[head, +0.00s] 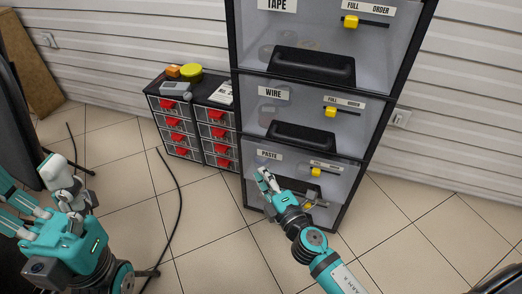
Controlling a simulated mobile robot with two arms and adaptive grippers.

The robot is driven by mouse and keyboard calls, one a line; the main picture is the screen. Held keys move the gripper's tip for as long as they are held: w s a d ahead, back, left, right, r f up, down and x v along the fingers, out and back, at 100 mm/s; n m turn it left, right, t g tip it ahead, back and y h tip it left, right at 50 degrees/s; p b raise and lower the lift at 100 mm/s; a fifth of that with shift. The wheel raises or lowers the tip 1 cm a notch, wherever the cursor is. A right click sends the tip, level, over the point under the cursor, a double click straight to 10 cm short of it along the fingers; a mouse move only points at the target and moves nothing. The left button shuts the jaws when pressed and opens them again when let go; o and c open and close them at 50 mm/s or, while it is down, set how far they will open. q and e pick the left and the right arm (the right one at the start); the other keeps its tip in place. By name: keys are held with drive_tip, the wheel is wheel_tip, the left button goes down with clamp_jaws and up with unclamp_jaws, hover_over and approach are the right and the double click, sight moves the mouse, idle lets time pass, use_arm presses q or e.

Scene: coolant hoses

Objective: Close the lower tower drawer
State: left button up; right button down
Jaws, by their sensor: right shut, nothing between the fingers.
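The dark-framed tower (370,148) stands against the wall with grey drawer fronts. The lowest front with a readable label is the PASTE drawer (345,175), with a yellow slider (315,171) and a dark handle partly behind my arm. I cannot tell whether this front is flush with the frame. My right gripper (264,175) is shut and empty, at the left part of the PASTE front, below its label; contact is unclear. A grey and yellow part shows lower down, partly hidden by my right arm. A white part of my left arm, possibly the left gripper (58,170), shows at left; its fingers are unclear.
The WIRE drawer (365,108) and TAPE drawer (385,45) are above. A small cabinet (198,120) with red-handled drawers stands left of the tower, with a yellow round item (191,70) on top. A black cable (180,205) lies on the floor. Tiled floor (420,220) at right is clear.

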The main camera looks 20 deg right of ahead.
drive_tip(key=shift+w+d, duration=0.2)
drive_tip(key=shift+w, duration=1.15)
drive_tip(key=shift+w+d, duration=0.25)
drive_tip(key=shift+w, duration=1.1)
drive_tip(key=shift+w+d, duration=0.2)
drive_tip(key=shift+w, duration=1.15)
drive_tip(key=shift+w+d+b, duration=0.35)
drive_tip(key=shift+w+d, duration=0.35)
drive_tip(key=shift+w, duration=0.3)
drive_tip(key=shift+r, duration=0.1)
approach(264, 147)
drive_tip(key=shift+s+a+r, duration=0.1)
drive_tip(key=shift+s+r, duration=0.15)
drive_tip(key=shift+s, duration=0.55)
drive_tip(key=shift+s+a+r, duration=0.1)
drive_tip(key=shift+s+r, duration=0.1)
drive_tip(key=shift+s, duration=0.65)
